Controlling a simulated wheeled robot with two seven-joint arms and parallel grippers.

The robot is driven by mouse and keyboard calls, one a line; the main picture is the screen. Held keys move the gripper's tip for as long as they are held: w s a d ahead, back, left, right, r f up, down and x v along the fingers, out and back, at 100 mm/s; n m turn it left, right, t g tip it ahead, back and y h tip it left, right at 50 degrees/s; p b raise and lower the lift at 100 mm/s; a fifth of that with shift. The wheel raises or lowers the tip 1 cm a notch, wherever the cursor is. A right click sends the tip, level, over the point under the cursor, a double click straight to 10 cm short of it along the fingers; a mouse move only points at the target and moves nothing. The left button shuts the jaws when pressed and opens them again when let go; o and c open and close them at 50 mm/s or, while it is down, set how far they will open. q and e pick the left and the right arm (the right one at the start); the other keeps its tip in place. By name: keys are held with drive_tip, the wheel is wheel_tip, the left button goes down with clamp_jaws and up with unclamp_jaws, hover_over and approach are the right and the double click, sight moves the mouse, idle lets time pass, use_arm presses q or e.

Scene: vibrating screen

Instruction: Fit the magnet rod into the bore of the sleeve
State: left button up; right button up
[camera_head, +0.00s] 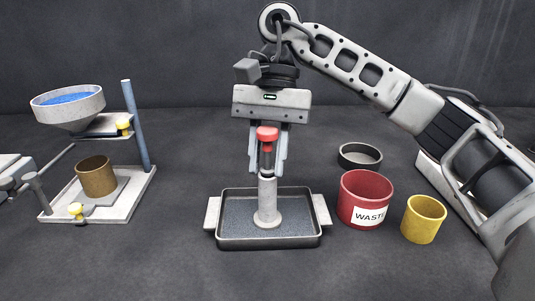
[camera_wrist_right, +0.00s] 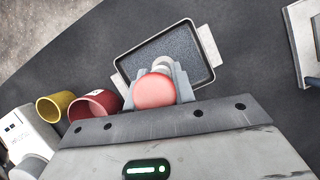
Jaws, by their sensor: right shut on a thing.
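The magnet rod (camera_head: 267,158) has a red cap and a dark body. It is upright. My right gripper (camera_head: 267,163) is shut on it below the cap. The sleeve (camera_head: 267,200) is a pale grey upright cylinder with a wide round foot, standing in the dark tray (camera_head: 229,239). The rod is directly above the sleeve, its lower end at the sleeve's top; I cannot tell whether it is inside the bore. In the right wrist view the red cap (camera_wrist_right: 154,91) hides most of the rod, and part of the sleeve (camera_wrist_right: 162,63) shows behind it. My left gripper is not in view.
A red WASTE bin (camera_head: 362,190), a yellow cup (camera_head: 424,218) and a dark round dish (camera_head: 360,155) stand right of the tray. At left is a stand with a blue-filled bowl (camera_head: 68,112) and a brown cup (camera_head: 96,176). The floor in front of the tray is clear.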

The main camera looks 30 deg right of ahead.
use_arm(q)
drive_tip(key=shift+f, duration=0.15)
use_arm(e)
drive_tip(key=shift+f, duration=0.1)
drive_tip(key=o, duration=1.1)
drive_tip(key=shift+c, duration=0.2)
use_arm(q)
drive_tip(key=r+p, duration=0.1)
drive_tip(key=p, duration=0.3)
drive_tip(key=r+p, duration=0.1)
drive_tip(key=p, duration=0.3)
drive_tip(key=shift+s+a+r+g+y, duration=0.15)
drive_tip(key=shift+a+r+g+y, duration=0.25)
use_arm(e)
drive_tip(key=v, duration=1.6)
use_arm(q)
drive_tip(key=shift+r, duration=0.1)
